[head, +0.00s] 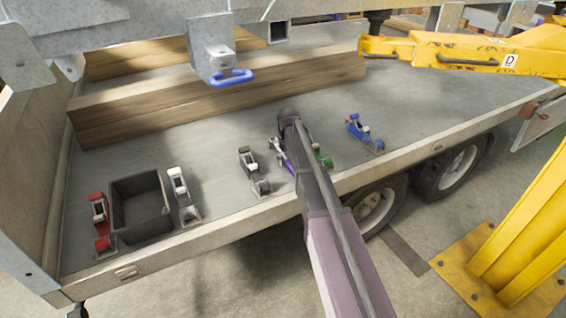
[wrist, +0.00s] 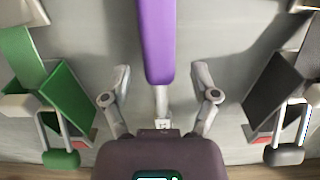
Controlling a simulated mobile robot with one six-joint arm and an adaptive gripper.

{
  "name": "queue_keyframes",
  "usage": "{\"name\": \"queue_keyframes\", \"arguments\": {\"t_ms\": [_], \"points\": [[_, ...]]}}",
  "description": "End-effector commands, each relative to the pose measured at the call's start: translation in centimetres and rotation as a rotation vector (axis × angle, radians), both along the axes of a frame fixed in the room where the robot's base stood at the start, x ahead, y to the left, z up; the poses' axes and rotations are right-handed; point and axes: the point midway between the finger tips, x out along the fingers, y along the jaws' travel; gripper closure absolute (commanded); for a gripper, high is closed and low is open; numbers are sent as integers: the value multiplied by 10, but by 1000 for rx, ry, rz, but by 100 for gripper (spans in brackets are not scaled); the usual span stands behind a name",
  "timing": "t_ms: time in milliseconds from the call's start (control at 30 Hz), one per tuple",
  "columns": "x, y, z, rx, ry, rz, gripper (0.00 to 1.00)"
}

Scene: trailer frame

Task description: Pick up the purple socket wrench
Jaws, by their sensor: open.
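The purple socket wrench (head: 289,166) lies on the grey trailer bed, with its silver head to the upper left and part of its handle hidden behind my arm in the head view. In the wrist view the purple handle of the wrench (wrist: 157,38) runs down from the top edge, and its silver shaft continues toward my gripper's body. My gripper (wrist: 160,72) is open, with one finger on each side of the wrench and a gap on both sides. In the head view my arm hides most of the gripper.
Timber beams (head: 220,88) lie behind.

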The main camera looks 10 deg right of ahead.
Motion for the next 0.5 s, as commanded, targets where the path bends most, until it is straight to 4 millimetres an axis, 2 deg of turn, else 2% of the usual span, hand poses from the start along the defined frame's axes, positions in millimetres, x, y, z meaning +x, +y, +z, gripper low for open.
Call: {"name": "queue_keyframes", "arguments": {"t_ms": [133,500], "points": [[0,0,-9,0,0,0,23],[0,0,-9,0,0,0,23]]}}
